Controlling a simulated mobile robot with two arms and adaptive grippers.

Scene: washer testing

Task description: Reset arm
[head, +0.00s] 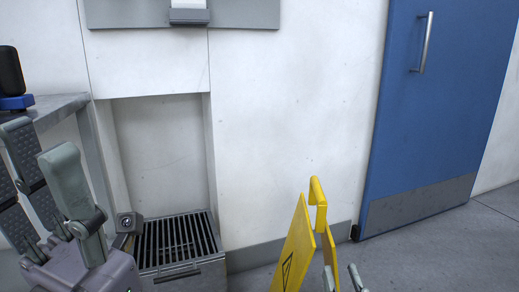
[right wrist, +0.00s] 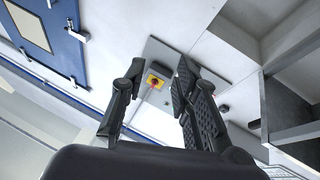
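My right gripper (right wrist: 155,75) is open and empty in the right wrist view. Its two dark fingers stand apart, the right one showing a ribbed pad. In the head view, a large grey gripper with dark ribbed pads (head: 28,160) shows at the lower left, partly cut off by the frame, in front of the metal table. Two small grey tips (head: 342,279) show at the bottom edge beside the yellow sign. Nothing is seen held.
A metal table (head: 60,107) with a black object on a blue base (head: 12,80) is at the left. A slatted metal box (head: 180,245) stands in the wall recess. A yellow folding sign (head: 294,248) stands near the bottom. A blue door (head: 430,110) is at the right; floor before it is clear.

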